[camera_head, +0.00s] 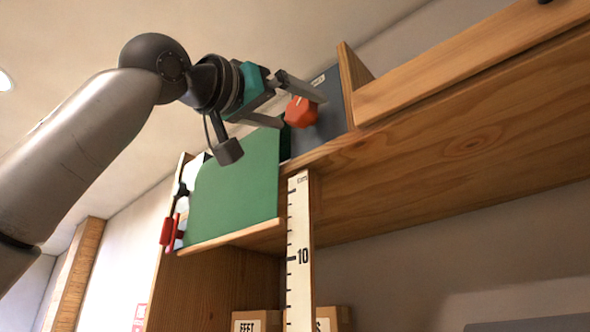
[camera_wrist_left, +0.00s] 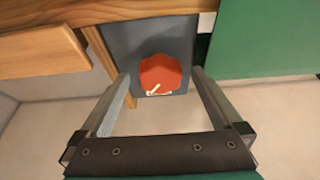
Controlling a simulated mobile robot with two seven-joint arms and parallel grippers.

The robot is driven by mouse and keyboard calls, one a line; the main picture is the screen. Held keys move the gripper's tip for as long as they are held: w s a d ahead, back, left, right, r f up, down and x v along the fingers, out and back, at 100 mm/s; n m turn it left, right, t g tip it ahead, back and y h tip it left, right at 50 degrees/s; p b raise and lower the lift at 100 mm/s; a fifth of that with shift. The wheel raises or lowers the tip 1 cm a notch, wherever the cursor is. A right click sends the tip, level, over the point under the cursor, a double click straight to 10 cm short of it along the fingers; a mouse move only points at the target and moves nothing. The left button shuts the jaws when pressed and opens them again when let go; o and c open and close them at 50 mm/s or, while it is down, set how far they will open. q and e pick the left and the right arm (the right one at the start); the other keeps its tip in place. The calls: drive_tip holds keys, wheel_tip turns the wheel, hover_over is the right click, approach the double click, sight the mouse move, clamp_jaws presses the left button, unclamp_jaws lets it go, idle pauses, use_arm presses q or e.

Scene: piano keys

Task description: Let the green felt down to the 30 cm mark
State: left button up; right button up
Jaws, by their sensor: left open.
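The green felt (camera_head: 235,187) shows as a flat green sheet, its lower edge at a wooden ledge; green also fills the upper right of the left wrist view (camera_wrist_left: 265,40). A pale ruler (camera_head: 300,255) hangs to its right; its 10 mark shows, the 30 mark is out of view. An orange-red knob (camera_head: 300,112) with a pale pointer sits on a dark grey panel (camera_head: 330,108). My left gripper (camera_head: 303,110) is open, its fingers on either side of the knob (camera_wrist_left: 160,73), with gaps showing in the left wrist view. My right gripper is not in view.
A thick wooden shelf (camera_head: 450,150) runs to the right of the panel. A red and black fitting (camera_head: 169,228) sits left of the felt. Boxes (camera_head: 257,321) stand below, one with a partly cut-off label. Open air lies below the shelf.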

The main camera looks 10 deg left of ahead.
use_arm(q)
drive_tip(key=shift+w+d+r, duration=0.25)
drive_tip(key=shift+w+d, duration=0.1)
drive_tip(key=shift+w, duration=0.1)
drive_tip(key=c, duration=1.3)
